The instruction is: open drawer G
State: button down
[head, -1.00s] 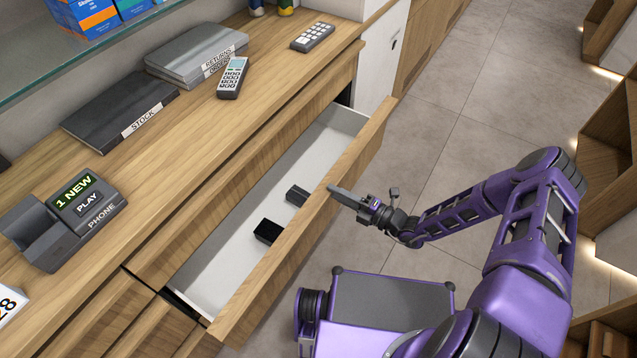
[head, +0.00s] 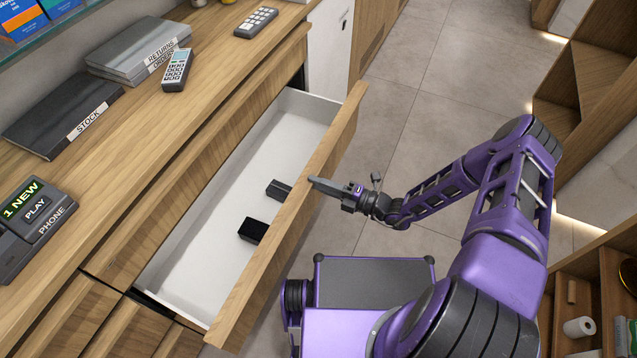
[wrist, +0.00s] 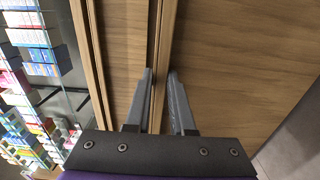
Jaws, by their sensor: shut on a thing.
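One wide wooden drawer (head: 292,215) stands well out from the counter, with a white inside. No letter shows on it, so I cannot tell from a label that it is drawer G. Two small dark objects lie in it near the front: a black box (head: 253,231) and a dark grey piece (head: 278,190). My gripper (head: 318,184) is at the top edge of the drawer front. In the wrist view my gripper's two fingers (wrist: 161,100) straddle the edge of the wooden front panel (wrist: 158,40) and are shut on it.
The counter top (head: 150,150) holds a phone base (head: 35,222), a stock binder (head: 62,115), a returns binder (head: 140,50), a handset (head: 177,70) and a keypad (head: 256,22). Wooden shelves (head: 590,85) stand at the right. Tiled floor (head: 440,110) between is clear.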

jog(key=c, duration=0.8)
grip_release()
jog(key=shift+o, duration=0.2)
jog(key=v, duration=1.7)
jog(key=shift+d, duration=0.2)
jog(key=shift+s, duration=0.1)
